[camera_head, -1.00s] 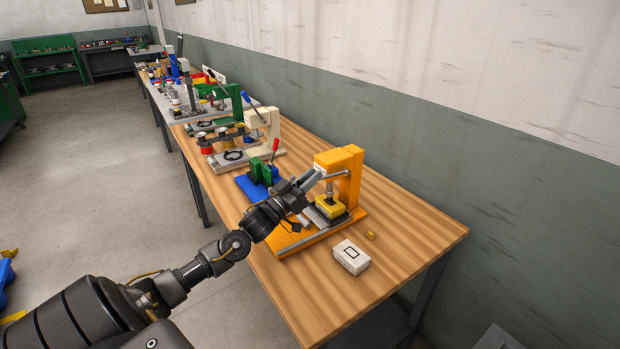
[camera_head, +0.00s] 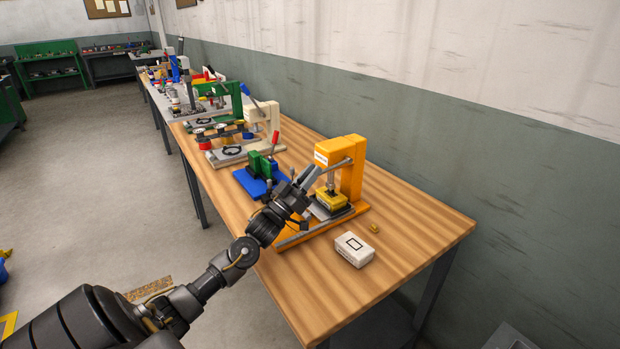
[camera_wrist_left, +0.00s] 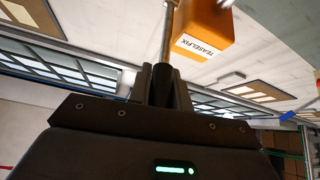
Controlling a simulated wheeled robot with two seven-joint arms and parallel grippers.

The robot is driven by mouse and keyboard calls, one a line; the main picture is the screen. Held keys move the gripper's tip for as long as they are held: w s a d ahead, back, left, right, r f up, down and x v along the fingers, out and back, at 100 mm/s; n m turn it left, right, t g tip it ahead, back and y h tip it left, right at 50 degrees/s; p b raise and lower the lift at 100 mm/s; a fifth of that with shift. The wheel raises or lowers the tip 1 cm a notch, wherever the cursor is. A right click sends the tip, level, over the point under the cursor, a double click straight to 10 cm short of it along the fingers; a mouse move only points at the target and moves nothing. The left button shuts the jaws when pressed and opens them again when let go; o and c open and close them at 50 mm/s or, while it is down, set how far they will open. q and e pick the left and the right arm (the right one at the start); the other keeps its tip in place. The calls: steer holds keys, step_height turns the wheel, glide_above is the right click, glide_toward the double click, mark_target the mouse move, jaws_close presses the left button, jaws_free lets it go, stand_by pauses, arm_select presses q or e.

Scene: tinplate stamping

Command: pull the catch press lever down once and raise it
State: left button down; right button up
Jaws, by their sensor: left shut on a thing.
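The orange catch press (camera_head: 353,178) stands on the wooden bench, with a ram above a yellow block (camera_head: 332,199) on its base. Its metal lever (camera_head: 338,165) comes forward past the head. My left gripper (camera_head: 311,176) is beside the head's near left side. In the left wrist view, my left gripper (camera_wrist_left: 161,84) is shut on the lever's dark grip, and the lever's rod (camera_wrist_left: 168,36) runs up beside the orange head (camera_wrist_left: 206,28) with its white label. Where the ram ends against the block is too small to tell. My right gripper is out of view.
A white box (camera_head: 354,250) and a small brass-coloured piece (camera_head: 374,228) lie right of the press. A blue-based green fixture (camera_head: 262,166) with a red handle stands close to its left. A cream press (camera_head: 263,122) is farther back. The bench's front right is clear.

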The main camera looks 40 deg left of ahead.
arm_select(q)
steer(key=c, duration=1.3)
jaws_free()
steer(key=b+v, duration=0.3)
steer(key=v, duration=0.7)
steer(key=shift+s+f, duration=0.2)
steer(key=shift+s, duration=0.1)
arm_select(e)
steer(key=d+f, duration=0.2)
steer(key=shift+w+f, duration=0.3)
arm_select(q)
steer(key=shift+a, duration=0.1)
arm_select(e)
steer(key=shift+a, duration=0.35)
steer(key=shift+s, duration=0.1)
